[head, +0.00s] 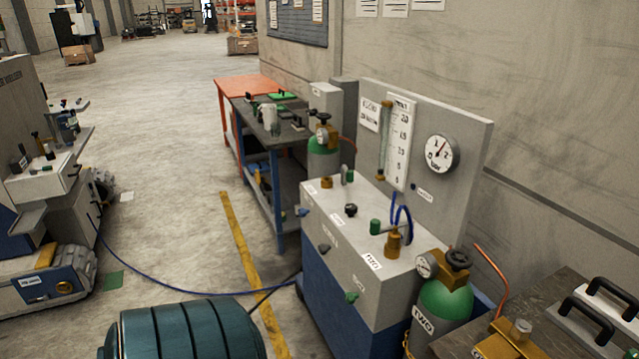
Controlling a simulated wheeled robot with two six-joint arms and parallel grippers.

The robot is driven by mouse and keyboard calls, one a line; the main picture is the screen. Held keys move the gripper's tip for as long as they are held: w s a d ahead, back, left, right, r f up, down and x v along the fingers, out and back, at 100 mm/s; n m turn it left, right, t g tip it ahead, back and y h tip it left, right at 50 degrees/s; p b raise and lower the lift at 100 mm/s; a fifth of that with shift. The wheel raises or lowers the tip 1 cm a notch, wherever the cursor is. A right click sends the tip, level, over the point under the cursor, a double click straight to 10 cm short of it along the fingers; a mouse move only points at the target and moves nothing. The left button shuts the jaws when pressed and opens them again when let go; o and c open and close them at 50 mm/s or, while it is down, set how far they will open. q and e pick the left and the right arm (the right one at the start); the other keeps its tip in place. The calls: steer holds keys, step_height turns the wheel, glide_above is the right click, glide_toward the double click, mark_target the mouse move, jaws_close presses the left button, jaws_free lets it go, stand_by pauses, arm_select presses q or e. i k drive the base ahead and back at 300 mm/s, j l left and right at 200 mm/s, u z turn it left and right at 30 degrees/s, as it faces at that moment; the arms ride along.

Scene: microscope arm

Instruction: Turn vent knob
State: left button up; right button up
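A grey and blue test bench (345,245) stands right of centre against the wall. Several knobs sit on it, and I cannot tell which is the vent knob because the labels are too small to read. A black knob (351,210) is on its top. A dark grey knob (324,248) and a green knob (351,297) are on its front face. A green-handled knob (376,227) is beside a brass fitting (393,245). A dial gauge (441,154) is on the back panel. Neither of my grippers is in view.
A green-topped gas cylinder (445,303) stands at the bench's right, another (323,160) behind its left end. A dark teal ribbed drum (190,330) fills the lower foreground. A blue hose (170,290) crosses the floor. Clear floor (170,200) lies left of the yellow line.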

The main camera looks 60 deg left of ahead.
mark_target(349, 298)
steer(key=u, duration=1.55)
